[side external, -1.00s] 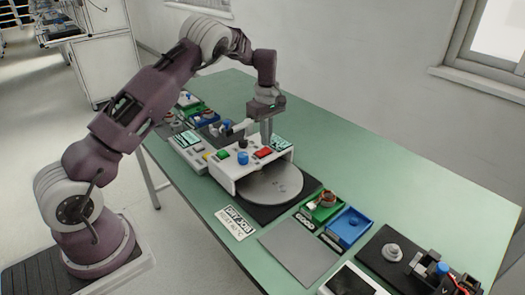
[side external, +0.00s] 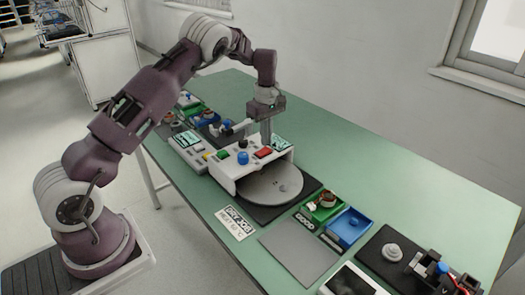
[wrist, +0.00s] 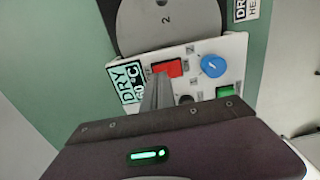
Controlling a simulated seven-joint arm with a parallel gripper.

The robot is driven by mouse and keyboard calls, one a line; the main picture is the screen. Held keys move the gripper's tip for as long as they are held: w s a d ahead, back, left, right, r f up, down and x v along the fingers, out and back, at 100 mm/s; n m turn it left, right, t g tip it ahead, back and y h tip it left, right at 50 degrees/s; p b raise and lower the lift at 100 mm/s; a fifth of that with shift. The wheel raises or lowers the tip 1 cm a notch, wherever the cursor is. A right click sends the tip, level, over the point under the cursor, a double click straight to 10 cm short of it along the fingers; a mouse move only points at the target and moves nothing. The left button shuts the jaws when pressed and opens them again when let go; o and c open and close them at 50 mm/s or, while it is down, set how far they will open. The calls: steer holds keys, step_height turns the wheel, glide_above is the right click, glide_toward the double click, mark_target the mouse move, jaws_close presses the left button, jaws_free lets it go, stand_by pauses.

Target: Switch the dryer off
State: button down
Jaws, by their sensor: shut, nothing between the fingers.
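The dryer is a white control housing (side external: 225,172) with a round grey turntable (side external: 272,184) in front of it, marked 2 in the wrist view. On its panel are a red button (side external: 263,153), a green button (side external: 222,154), a blue knob (side external: 242,158) and a black knob. A display (wrist: 126,83) reads DRY and a temperature, apparently 60 °C. My gripper (side external: 267,143) is shut and empty, pointing down over the panel. In the wrist view its fingertips (wrist: 160,80) are right beside the red button (wrist: 168,68); I cannot tell whether they touch it.
A card (side external: 236,222) on the green table (side external: 345,165) reads DRY JOB, with a heat line. A green tray (side external: 318,210), a blue tray (side external: 348,228) and a grey mat (side external: 298,250) lie at the front right. Another panel (side external: 187,153) stands left of the dryer. The table's back right is clear.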

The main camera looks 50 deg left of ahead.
mark_target(266, 149)
steer(key=shift+f, duration=0.9)
stand_by(0.3)
steer(key=shift+r, duration=3.5)
steer(key=s+d+r+m+t+h, duration=0.1)
steer(key=s+d+r+m+t, duration=0.1)
steer(key=s+d+r+m, duration=0.4)
steer(key=s+d+r+m+t, duration=0.1)
steer(key=s+d+r+m, duration=0.1)
steer(key=s+d+r, duration=0.7)
steer(key=s+d+r+m+t+y, duration=0.1)
steer(key=s+m, duration=0.9)
steer(key=s, duration=1.1)
steer(key=shift+d+t, duration=0.5)
steer(key=shift+t, duration=0.3)
